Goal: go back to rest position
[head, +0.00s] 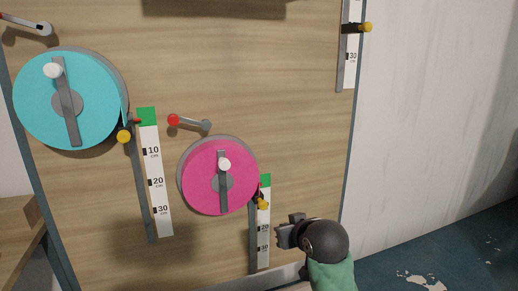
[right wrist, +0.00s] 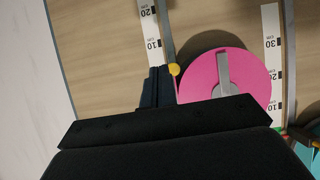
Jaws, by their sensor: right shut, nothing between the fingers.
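My right gripper (head: 284,233) is at the lower right of the board in the head view, just right of the lower measuring strip (head: 264,222). Its fingers (right wrist: 157,88) are shut and empty in the right wrist view. The pink wheel (head: 220,177) with a grey crank and white knob is up and left of the gripper. A small yellow knob (head: 262,204) sits by the top of the lower strip; the gripper appears apart from it. My left gripper is not in view.
The wooden board (head: 290,90) also carries a cyan wheel (head: 70,101), a longer strip (head: 159,185), a red-knobbed lever (head: 190,122) and an upper-right strip (head: 349,60). A wooden ledge (head: 20,235) is at left. A white wall and the floor (head: 450,255) are at right.

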